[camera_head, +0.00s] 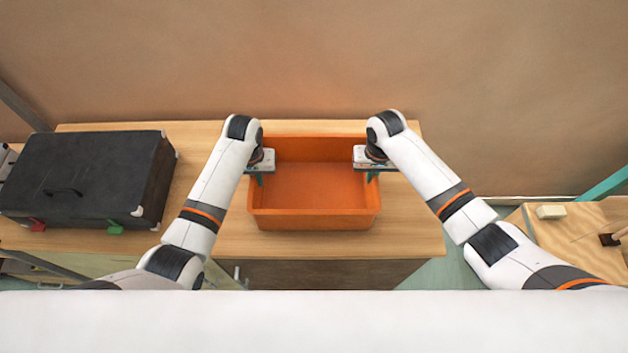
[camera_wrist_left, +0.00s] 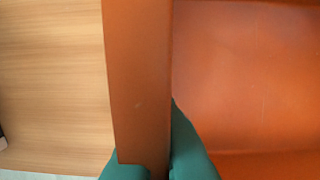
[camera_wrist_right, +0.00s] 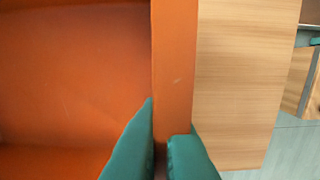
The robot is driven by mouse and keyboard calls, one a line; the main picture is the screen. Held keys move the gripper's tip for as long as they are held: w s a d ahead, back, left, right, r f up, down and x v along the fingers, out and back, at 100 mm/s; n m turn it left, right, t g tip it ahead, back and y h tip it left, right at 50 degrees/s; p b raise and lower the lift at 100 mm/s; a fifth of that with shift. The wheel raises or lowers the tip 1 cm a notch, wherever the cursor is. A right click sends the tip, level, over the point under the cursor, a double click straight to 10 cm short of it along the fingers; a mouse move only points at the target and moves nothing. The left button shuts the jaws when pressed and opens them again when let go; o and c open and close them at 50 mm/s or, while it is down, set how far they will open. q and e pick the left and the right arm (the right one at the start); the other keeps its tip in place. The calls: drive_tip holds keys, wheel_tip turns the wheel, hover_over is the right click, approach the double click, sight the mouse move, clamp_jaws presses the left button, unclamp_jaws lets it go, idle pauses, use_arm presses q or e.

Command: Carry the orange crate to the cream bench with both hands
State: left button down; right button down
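The orange crate (camera_head: 315,219) sits upright and empty on a wooden table (camera_head: 290,246), between my two arms. My left gripper (camera_head: 262,178) is at the crate's left wall, its teal fingers on either side of that wall. In the left wrist view the wall (camera_wrist_left: 138,80) runs down between the fingers (camera_wrist_left: 160,165), which look closed on it. My right gripper (camera_head: 372,176) is at the right wall in the same way. In the right wrist view the fingers (camera_wrist_right: 160,155) straddle the wall (camera_wrist_right: 174,70) and look closed on it. I cannot make out a cream bench.
A black case (camera_head: 85,175) stands on the table left of the crate, with small red (camera_head: 38,225) and green (camera_head: 115,229) pieces by it. A brown wall (camera_head: 315,60) rises behind. A separate wooden surface at right (camera_head: 585,235) holds a cream block (camera_head: 551,212).

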use_arm(q)
drive_tip(key=shift+f, duration=0.45)
use_arm(e)
drive_tip(key=shift+f, duration=0.5)
use_arm(q)
drive_tip(key=c, duration=1.6)
unclamp_jaws()
drive_tip(key=shift+r, duration=0.1)
use_arm(e)
drive_tip(key=c, duration=1.6)
unclamp_jaws()
drive_tip(key=shift+r, duration=0.1)
use_arm(q)
drive_tip(key=shift+r, duration=0.1)
wheel_tip(320, 180, up, 12)
drive_tip(key=shift+f, duration=0.25)
drive_tip(key=shift+r, duration=0.15)
use_arm(e)
drive_tip(key=shift+r, duration=0.25)
wheel_tip(320, 180, up, 12)
drive_tip(key=shift+f, duration=0.25)
use_arm(q)
drive_tip(key=shift+s, duration=0.15)
use_arm(e)
drive_tip(key=shift+s+f, duration=0.1)
drive_tip(key=shift+s, duration=0.05)
